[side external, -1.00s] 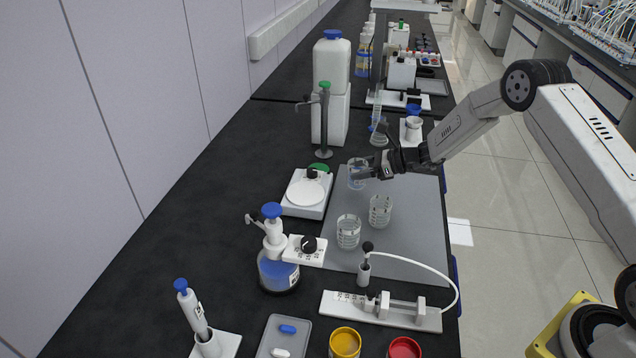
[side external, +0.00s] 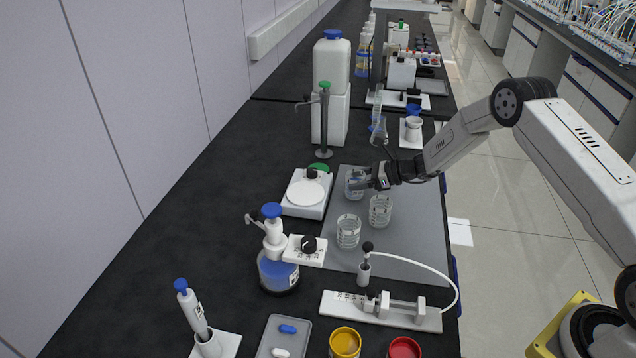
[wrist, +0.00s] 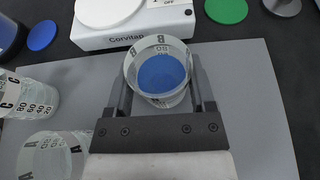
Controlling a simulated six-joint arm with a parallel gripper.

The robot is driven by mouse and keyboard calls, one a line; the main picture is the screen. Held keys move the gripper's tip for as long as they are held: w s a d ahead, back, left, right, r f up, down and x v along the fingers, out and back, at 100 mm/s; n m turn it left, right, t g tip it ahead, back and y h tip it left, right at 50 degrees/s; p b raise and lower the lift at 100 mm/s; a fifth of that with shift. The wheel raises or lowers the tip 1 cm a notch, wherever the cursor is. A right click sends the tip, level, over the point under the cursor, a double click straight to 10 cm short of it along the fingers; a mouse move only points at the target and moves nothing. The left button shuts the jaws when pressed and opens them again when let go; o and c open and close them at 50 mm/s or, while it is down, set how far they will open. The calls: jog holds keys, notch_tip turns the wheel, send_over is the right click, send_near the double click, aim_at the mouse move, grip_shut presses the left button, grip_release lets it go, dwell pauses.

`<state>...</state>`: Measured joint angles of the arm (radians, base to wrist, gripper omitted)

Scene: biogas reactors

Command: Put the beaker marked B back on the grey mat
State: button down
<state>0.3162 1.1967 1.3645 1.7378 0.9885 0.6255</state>
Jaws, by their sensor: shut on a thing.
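The clear beaker marked B (wrist: 160,72) is between the two fingers of my gripper (wrist: 164,98), which is shut on it. Its B mark faces the balance, and a blue round patch shows inside it. In the side view the beaker (side external: 355,184) is upright at the far left part of the grey mat (side external: 405,245), with my gripper (side external: 366,182) reaching in from the right. I cannot tell whether its base touches the mat. The mat also shows bare in the wrist view (wrist: 250,110).
Beakers marked A (wrist: 45,158) and C (wrist: 30,98) stand on the mat close by. A blue-liquid dispenser bottle (side external: 277,262) and a white syringe rig (side external: 380,310) are nearer.

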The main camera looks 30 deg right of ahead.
grip_release()
jog(key=shift+s+d+r, duration=0.2)
jog(key=shift+d+r, duration=0.05)
jog(key=shift+d, duration=0.05)
jog(key=v, duration=1.1)
jog(key=shift+s, duration=0.15)
